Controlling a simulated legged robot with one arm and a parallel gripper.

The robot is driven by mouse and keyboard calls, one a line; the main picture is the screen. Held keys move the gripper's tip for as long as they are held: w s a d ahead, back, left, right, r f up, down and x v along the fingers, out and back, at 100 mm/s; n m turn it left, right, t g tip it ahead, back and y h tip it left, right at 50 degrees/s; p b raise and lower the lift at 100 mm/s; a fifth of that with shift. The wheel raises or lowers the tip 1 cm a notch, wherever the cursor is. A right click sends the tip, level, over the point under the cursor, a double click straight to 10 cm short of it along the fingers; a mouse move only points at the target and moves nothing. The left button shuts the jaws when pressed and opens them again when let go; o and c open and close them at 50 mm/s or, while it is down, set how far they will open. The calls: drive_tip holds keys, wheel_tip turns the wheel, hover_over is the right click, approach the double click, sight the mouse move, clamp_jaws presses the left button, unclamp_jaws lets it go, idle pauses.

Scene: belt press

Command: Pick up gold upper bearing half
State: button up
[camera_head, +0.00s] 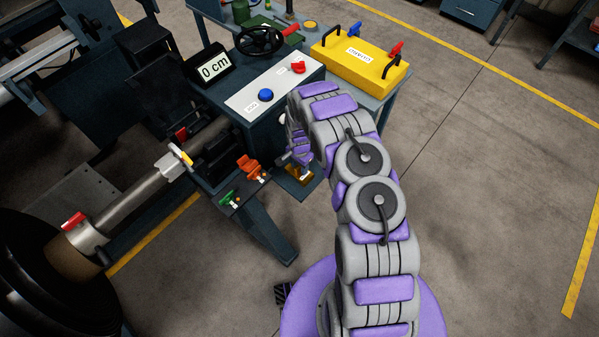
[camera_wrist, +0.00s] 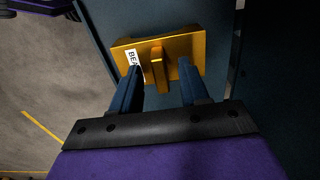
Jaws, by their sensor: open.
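The gold upper bearing half (camera_wrist: 188,46) lies on a dark blue shelf (camera_wrist: 100,15) in the wrist view. It has a raised rib in its middle and a white label, partly hidden, at its left. My gripper (camera_wrist: 158,72) is open, with one finger on each side of the rib and gaps between. I cannot tell whether the fingertips touch the plate. In the head view the gold piece (camera_head: 300,173) shows only in part below my gripper, which is mostly hidden by my arm.
Green (camera_head: 229,198) and orange (camera_head: 252,168) pieces sit on a shelf to the left. The control box with a blue button (camera_head: 265,95) and red knob (camera_head: 298,67) stands just behind. A yellow case (camera_head: 360,62) is at the back right. Open floor lies to the right.

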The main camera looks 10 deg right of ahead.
sight(298, 168)
drive_tip(key=shift+a, duration=0.3)
drive_tip(key=c, duration=0.4)
drive_tip(key=shift+d, duration=0.25)
clamp_jaws()
drive_tip(key=shift+a, duration=0.1)
drive_tip(key=shift+w+r, duration=0.1)
drive_tip(key=shift+r, duration=0.4)
drive_tip(key=r, duration=0.1)
drive_tip(key=r+p, duration=0.1)
drive_tip(key=r, duration=0.1)
drive_tip(key=shift+s+a+p, duration=0.2)
drive_tip(key=shift+s+p, duration=0.1)
drive_tip(key=shift+s, duration=0.1)
drive_tip(key=s+a+r+p, duration=0.1)
drive_tip(key=s+a+p, duration=0.2)
drive_tip(key=s, duration=1.1)
drive_tip(key=a, duration=0.3)
drive_tip(key=shift+a, duration=0.2)
drive_tip(key=shift+w, duration=0.1)
